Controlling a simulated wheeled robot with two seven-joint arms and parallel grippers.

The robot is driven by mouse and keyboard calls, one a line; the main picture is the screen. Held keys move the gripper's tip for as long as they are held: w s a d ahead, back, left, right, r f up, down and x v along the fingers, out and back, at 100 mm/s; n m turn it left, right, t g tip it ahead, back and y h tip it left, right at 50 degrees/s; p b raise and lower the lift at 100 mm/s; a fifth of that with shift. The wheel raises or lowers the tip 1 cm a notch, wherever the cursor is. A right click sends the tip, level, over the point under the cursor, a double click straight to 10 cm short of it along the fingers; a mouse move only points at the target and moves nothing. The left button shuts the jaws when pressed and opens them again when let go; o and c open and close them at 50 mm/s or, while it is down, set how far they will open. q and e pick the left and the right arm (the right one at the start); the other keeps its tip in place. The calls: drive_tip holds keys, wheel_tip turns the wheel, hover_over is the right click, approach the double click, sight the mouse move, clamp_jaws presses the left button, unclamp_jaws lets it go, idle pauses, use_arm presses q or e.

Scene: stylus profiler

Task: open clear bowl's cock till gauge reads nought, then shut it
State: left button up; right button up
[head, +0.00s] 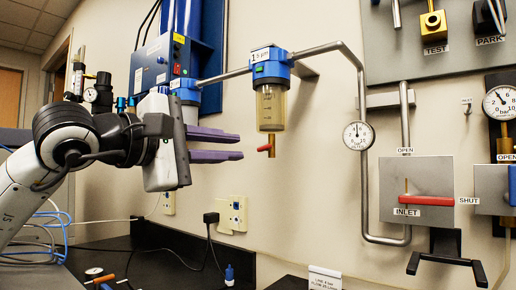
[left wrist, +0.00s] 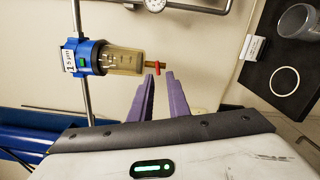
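The clear bowl (head: 271,108) is amber-tinted and hangs under a blue filter head (head: 271,68) on a grey pipe. Its drain cock (head: 271,146) is brass with a red lever pointing left. The cock also shows in the left wrist view (left wrist: 160,67), just beyond the fingertips. My left gripper (head: 242,147) is open and empty, its purple fingers level with the cock and a little left of it. A small round gauge (head: 358,135) is on the pipe at right; its needle is too small to read surely. My right gripper is not in view.
A second blue-topped filter (head: 185,88) is partly hidden behind my left gripper. The inlet panel (head: 430,178) with a red lever and a bar gauge (head: 500,101) are at right. Wall sockets (head: 236,212) sit below. The space under the bowl is clear.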

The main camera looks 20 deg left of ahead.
sight(262, 148)
use_arm(q)
drive_tip(key=shift+y, duration=0.3)
drive_tip(key=x, duration=0.3)
drive_tip(key=p+x, duration=0.1)
drive_tip(key=x, duration=0.2)
drive_tip(key=p+x, duration=0.1)
drive_tip(key=x, duration=0.2)
drive_tip(key=shift+w+a+r, duration=0.2)
drive_tip(key=shift+w+r, duration=0.1)
drive_tip(key=shift+w, duration=0.35)
drive_tip(key=shift+c, duration=0.5)
clamp_jaws()
